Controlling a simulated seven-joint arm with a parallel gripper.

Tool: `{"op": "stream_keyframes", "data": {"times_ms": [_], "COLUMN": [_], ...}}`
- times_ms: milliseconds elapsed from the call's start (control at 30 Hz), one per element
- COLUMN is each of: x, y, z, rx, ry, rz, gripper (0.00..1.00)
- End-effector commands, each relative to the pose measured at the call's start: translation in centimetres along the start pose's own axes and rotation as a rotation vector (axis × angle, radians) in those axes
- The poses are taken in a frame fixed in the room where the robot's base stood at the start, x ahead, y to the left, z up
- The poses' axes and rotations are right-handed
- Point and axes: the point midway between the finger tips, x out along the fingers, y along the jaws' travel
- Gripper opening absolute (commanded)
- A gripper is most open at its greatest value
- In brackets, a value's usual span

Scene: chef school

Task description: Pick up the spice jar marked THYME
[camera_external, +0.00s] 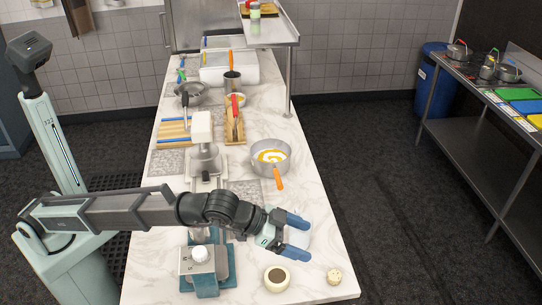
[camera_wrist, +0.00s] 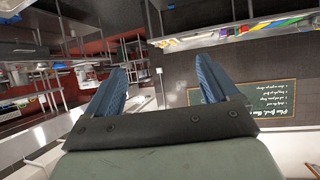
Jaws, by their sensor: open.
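No label reading THYME is legible in either view. Small spice jars (camera_external: 255,13) stand on the raised metal shelf at the far end of the counter in the external view; one has a reddish top and one looks greenish. Which of them is thyme cannot be told. My gripper (camera_external: 303,236) is open and empty above the near part of the counter, far from that shelf. Its two blue fingers also show spread apart in the wrist view (camera_wrist: 160,75), with nothing between them.
A pot with an orange handle (camera_external: 270,157) stands on the marble counter (camera_external: 315,205). A metal post (camera_external: 290,82) supports the shelf. A side table (camera_external: 480,130) is at right.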

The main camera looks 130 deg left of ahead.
Motion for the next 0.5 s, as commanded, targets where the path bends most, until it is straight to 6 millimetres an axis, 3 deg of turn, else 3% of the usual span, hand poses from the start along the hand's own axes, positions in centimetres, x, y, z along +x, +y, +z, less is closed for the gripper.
{"op": "stream_keyframes", "data": {"times_ms": [33,100,267,500], "x": [0.4,0.7,0.0,-3.4], "y": [-3.1,-6.8,-13.7,-22.3], "z": [1.7,4.1,9.0,15.8], "rx": [-0.058,-0.141,-0.314,-0.563], "ry": [-0.076,-0.184,-0.404,-0.718], "rz": [-0.036,-0.08,-0.176,-0.323], "gripper": [0.87,0.87,0.87,0.87]}}
